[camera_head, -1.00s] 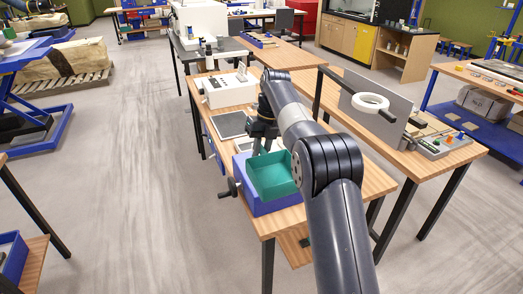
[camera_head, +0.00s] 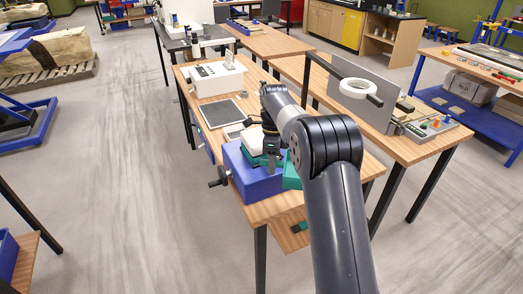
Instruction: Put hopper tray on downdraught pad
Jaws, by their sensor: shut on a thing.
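The teal hopper tray (camera_head: 291,180) shows only in part, at the right of a blue box-shaped machine; my arm hides the rest. My gripper (camera_head: 271,155) points down over the blue machine's top. It is shut, apparently on the tray, but the contact is not clear. More teal and a white block show just left of the jaws. A dark flat square panel with a pale rim (camera_head: 222,113), probably the downdraught pad, lies on the wooden bench left of and beyond my gripper. A smaller panel (camera_head: 235,131) lies nearer, partly hidden.
The blue machine (camera_head: 262,187) with a side crank (camera_head: 219,177) stands at the bench's near end. A white instrument (camera_head: 216,79) stands beyond the dark panel. A second bench on the right carries a grey upright plate (camera_head: 371,103) and a white ring (camera_head: 360,89).

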